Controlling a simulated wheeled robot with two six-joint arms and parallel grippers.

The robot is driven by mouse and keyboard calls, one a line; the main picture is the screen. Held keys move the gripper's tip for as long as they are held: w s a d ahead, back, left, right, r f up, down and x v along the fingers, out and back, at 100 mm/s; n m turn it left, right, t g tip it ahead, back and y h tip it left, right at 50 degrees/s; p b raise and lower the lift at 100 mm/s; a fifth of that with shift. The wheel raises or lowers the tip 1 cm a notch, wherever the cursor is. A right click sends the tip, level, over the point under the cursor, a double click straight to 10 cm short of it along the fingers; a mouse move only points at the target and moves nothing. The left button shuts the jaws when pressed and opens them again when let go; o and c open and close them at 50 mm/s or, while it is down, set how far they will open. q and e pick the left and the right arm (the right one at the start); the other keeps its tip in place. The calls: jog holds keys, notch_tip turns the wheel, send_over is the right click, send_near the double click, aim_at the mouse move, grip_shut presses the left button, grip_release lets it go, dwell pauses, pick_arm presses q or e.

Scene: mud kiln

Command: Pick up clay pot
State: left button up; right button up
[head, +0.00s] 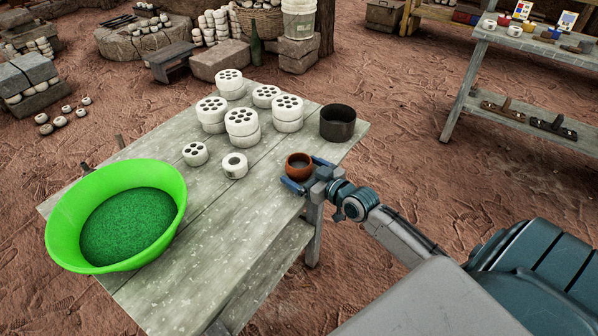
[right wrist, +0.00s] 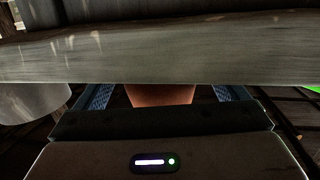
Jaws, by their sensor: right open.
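The clay pot (head: 299,164) is a small reddish-brown round bowl with a dark inside, upright near the right edge of the wooden table (head: 215,235). My right gripper (head: 299,170) is open, with one blue finger on either side of the pot. In the right wrist view, the clay pot (right wrist: 160,94) shows between the two blue fingers (right wrist: 160,96), with a gap on each side. Its other parts are hidden there by a pale plank-like band and the gripper body. My left gripper is not in view.
A green basin (head: 165,176) with green grains fills the table's left end. A dark round pot (head: 338,122) stands behind the clay pot. White perforated cylinders (head: 242,127) and a small white ring (head: 235,166) stand left. Bare tabletop lies in front.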

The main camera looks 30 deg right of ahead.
jog(key=shift+x, duration=1)
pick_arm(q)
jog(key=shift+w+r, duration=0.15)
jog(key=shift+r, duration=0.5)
pick_arm(e)
jog(key=c, duration=1.2)
jog(key=shift+r, duration=0.15)
